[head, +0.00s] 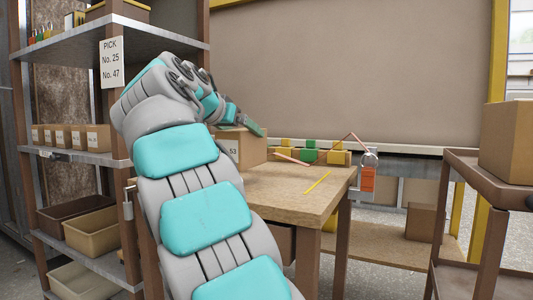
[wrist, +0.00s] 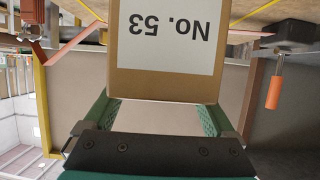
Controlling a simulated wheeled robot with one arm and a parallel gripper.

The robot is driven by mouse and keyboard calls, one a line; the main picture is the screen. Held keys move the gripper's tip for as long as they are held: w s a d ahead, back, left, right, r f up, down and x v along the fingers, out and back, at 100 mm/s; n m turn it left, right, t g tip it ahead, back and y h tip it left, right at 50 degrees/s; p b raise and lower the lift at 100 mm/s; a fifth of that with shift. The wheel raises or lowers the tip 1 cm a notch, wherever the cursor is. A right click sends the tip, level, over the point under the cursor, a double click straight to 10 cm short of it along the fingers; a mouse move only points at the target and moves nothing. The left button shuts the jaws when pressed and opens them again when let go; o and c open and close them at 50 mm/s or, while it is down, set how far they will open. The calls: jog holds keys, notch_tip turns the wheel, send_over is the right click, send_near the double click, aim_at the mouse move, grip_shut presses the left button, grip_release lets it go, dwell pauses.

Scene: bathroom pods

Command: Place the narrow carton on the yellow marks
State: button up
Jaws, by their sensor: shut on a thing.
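The carton (head: 252,146) is brown with a white label reading 53, and it stands upright at the table's left side, partly hidden by my arm. In the wrist view the carton (wrist: 130,84) shows its "No. 53" label upside down, between my green fingers. My gripper (wrist: 160,108) is shut on it. In the head view my gripper (head: 250,124) is at the carton's top. I cannot tell whether the carton's base touches the table. A yellow mark (head: 318,182) lies on the tabletop to the right of the carton; yellow lines also show beside the carton in the wrist view (wrist: 86,9).
The wooden table (head: 285,195) has free room around the yellow mark. Yellow and green blocks (head: 310,154) and a copper-coloured bent strip (head: 292,158) are at its back. An orange-handled item (head: 368,178) hangs at its right. Shelves (head: 85,155) stand left, a brown rack (head: 470,163) right.

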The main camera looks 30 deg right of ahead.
jog(key=shift+x, duration=6.4)
jog(key=o, duration=1.6)
jog(key=shift+r, duration=0.1)
jog(key=v, duration=1.2)
